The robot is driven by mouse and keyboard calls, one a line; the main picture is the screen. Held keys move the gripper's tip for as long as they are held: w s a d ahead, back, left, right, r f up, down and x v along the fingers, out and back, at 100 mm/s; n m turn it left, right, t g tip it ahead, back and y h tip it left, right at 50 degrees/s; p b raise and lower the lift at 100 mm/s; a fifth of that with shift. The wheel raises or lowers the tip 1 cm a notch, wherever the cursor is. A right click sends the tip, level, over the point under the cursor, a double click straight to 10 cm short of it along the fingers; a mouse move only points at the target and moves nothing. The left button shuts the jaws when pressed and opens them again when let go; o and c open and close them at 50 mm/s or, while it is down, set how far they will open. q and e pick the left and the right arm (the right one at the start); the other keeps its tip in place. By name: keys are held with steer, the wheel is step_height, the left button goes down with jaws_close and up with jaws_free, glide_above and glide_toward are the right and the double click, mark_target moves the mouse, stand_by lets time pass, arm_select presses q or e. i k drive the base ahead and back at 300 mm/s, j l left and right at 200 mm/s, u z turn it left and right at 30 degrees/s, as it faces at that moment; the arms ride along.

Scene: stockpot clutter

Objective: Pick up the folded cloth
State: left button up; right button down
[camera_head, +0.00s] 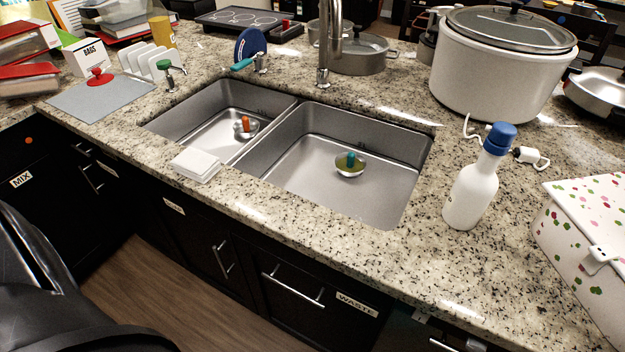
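A small white folded cloth (196,165) lies flat on the speckled stone counter, at the front edge of the double sink (268,152), by the left basin. Nothing is touching it from above and its whole top is visible. Neither of my grippers shows in the head view. Dark parts at the lower left corner look like my own body or arm, and no fingers are visible there.
A white bottle with a blue cap (474,182) stands right of the sink. A spotted box (590,240) and a large white stockpot (495,68) are farther right. A tall faucet (329,45) rises behind the sink. A grey mat (103,96) lies left.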

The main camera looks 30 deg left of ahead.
mark_target(198, 165)
steer(key=u, duration=1.85)
